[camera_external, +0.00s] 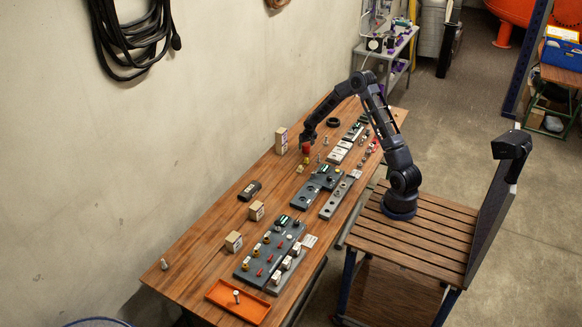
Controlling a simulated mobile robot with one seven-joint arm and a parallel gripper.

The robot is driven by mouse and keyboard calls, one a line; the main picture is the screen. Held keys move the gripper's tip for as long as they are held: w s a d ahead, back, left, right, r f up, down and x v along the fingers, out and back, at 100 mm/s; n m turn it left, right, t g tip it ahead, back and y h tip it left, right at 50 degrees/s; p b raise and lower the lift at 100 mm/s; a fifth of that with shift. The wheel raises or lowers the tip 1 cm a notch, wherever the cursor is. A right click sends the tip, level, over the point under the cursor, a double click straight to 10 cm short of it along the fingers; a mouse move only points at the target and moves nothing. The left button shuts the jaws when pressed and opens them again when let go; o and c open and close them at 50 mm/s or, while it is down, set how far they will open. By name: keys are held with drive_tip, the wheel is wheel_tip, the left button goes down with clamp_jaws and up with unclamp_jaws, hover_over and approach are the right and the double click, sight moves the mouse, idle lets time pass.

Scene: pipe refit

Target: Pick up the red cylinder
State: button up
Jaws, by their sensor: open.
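A small red cylinder (306,148) stands on the long wooden table, towards its far half. My gripper (307,140) is right above it, pointing down. The fingertips are at or just over the top of the red cylinder; at this size I cannot tell whether they touch it. My gripper is open. My arm reaches across the table from its base on the slatted cart at the right.
Boxes (281,141) stand left of my gripper near the wall. A black ring (333,122) lies beyond it. Dark fixture boards (270,250) line the table's near side. An orange tray (237,302) sits at the near end. Bare wood (200,265) shows along the left.

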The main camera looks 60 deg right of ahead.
drive_tip(key=shift+x, duration=1.1)
drive_tip(key=c, duration=1.5)
